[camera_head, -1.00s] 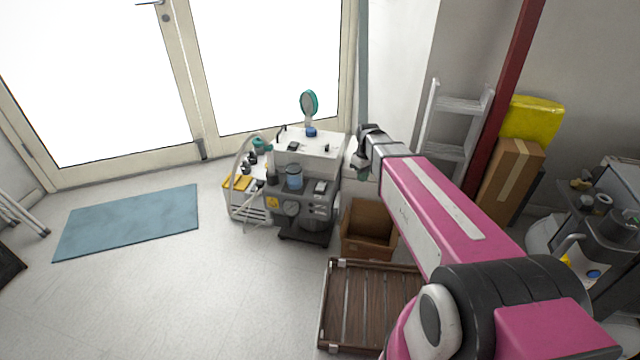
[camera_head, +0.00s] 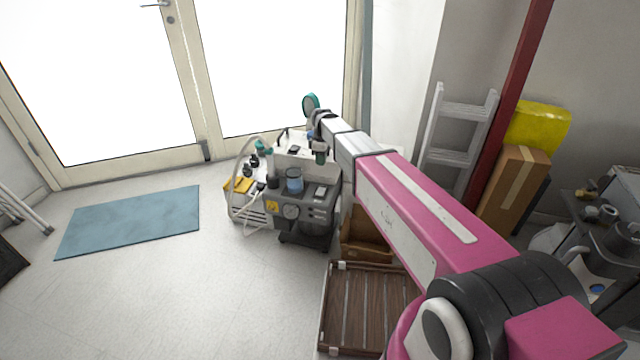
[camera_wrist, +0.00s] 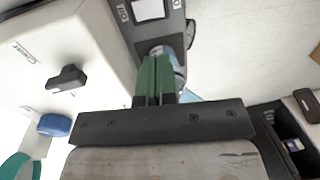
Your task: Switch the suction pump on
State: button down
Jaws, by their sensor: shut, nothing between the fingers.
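A grey machine (camera_head: 305,215) with a gauge, a yellow label and a blue-tinted jar (camera_head: 294,184) stands on the floor; it looks like the suction pump. A pale rectangular switch (camera_head: 321,191) is on its top. In the wrist view a white square (camera_wrist: 148,9), apparently this switch, sits on the grey panel between small marks; its setting is unclear. My gripper (camera_head: 320,157) is above and behind the machine's top in the head view. Its green fingers (camera_wrist: 155,62) are shut and empty, partly hiding the jar in the wrist view, and appear apart from the switch.
A white cabinet (camera_head: 300,148) stands behind the grey machine, with a black knob (camera_wrist: 67,78) and blue cap (camera_wrist: 54,125) in the wrist view. A cardboard box (camera_head: 365,235) and a slatted wooden crate (camera_head: 340,310) are at right. The floor at left is clear around a blue mat (camera_head: 130,220).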

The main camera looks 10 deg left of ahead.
aim_at(320, 192)
jog(key=f, duration=0.4)
jog(key=s+f, duration=0.1)
jog(key=f, duration=0.8)
jog(key=shift+s+a+f, duration=0.1)
jog(key=shift+s+f, duration=0.2)
jog(key=shift+f, duration=0.1)
jog(key=shift+s+f, duration=0.1)
jog(key=shift+f, duration=0.1)
jog(key=shift+w, duration=0.2)
jog(key=shift+w+r, duration=0.4)
jog(key=shift+w, duration=0.15)
jog(key=shift+s+r, duration=0.15)
jog(key=shift+r, duration=0.45)
notch_tip(320, 192, up, 13)
jog(key=s, duration=0.1)
jog(key=shift+s+f, duration=0.15)
jog(key=shift+s, duration=0.05)
